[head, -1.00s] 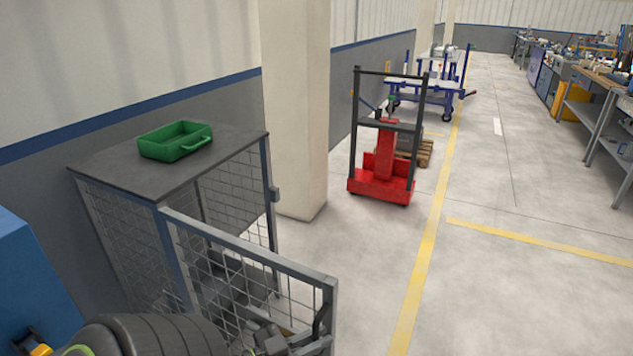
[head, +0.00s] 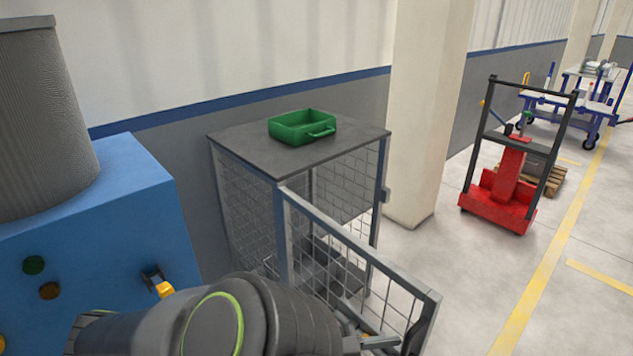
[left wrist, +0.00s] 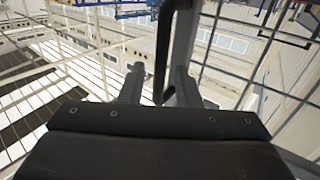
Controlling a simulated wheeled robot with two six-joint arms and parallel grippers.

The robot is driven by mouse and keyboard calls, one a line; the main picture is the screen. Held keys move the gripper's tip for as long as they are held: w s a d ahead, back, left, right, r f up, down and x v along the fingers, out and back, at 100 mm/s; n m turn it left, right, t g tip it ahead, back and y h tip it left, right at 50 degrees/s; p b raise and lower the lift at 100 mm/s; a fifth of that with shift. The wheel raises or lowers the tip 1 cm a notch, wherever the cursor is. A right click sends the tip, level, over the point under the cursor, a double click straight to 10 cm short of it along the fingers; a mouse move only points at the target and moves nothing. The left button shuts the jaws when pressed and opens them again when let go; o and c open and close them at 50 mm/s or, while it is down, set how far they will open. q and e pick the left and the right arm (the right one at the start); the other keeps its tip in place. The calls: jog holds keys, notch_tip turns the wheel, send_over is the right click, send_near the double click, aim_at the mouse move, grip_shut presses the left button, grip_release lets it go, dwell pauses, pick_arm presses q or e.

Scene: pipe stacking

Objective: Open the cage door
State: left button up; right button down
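The wire-mesh cage (head: 345,158) has a dark flat top and stands against the wall in the head view. Its mesh door (head: 352,252) is swung out from the left front post, leaving the front open. My left gripper (head: 378,342) is low at the door's free edge, partly hidden by my arm. In the left wrist view my left gripper (left wrist: 158,85) has its fingers apart, with the black door handle (left wrist: 163,55) between them. A gap shows on the handle's left; contact on the right is unclear. My right gripper is not in view.
A green open bin (head: 301,127) sits on the cage top. A blue machine (head: 120,225) with a grey cylinder (head: 35,120) stands at the left. A pale pillar (head: 428,110) and a red lifter (head: 505,185) stand to the right. The floor right of the door is clear.

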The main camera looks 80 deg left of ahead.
pick_arm(q)
jog(key=s+a+p, duration=0.2)
jog(key=s+p, duration=0.1)
jog(key=s, duration=1.1)
jog(key=shift+s, duration=0.2)
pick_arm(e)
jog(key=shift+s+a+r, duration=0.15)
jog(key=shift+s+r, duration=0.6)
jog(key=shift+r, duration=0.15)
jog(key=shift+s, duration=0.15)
